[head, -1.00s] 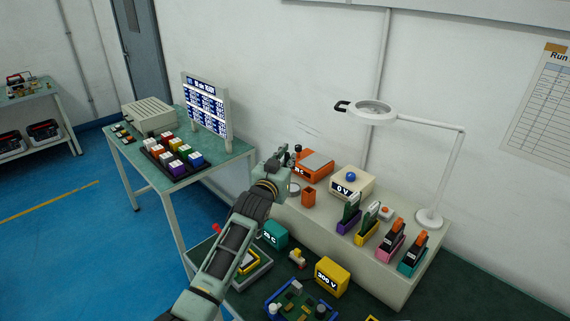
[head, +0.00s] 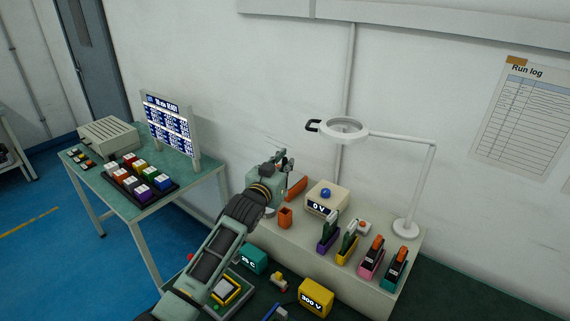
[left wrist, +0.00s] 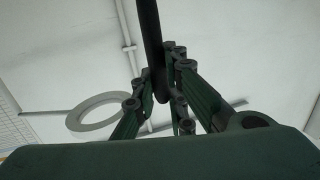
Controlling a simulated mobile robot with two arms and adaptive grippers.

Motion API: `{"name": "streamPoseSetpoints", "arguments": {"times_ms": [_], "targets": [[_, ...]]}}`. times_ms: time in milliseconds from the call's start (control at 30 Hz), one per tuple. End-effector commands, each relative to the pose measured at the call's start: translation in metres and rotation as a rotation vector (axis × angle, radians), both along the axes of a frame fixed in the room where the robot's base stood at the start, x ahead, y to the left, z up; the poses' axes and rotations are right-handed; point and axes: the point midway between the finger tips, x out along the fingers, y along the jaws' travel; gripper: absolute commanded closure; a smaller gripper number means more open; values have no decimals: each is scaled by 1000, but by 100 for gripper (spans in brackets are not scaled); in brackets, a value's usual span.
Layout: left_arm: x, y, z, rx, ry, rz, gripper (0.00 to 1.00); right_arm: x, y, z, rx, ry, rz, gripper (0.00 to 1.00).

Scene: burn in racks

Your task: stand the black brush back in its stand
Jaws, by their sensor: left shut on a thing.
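My left gripper (head: 284,160) is raised above the back left end of the long pale shelf, near the wall. In the left wrist view its fingers (left wrist: 158,95) are closed around a dark rod, the black brush (left wrist: 150,40), which runs up out of the picture. The brush hardly shows in the head view. A small orange open-topped holder (head: 286,218), which looks like the stand, is on the shelf below the gripper and apart from it. My right gripper is not in view.
An orange box (head: 297,188) is partly hidden behind the gripper. A cream meter (head: 325,198), several coloured holders (head: 371,262) and a magnifier lamp (head: 405,228) stand farther right on the shelf. A yellow meter (head: 316,296) and a teal meter (head: 253,260) are on the lower bench.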

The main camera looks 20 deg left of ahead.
Motion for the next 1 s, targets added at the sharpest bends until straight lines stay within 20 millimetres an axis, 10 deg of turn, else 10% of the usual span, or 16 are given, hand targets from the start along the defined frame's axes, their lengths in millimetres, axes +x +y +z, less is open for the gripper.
{"name": "streamPoseSetpoints", "arguments": {"times_ms": [500, 1000], "targets": [[0, 0, -49, 0, 0, 0, 100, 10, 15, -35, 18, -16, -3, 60], [0, 0, -53, 0, 0, 0, 100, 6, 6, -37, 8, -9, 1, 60]]}}
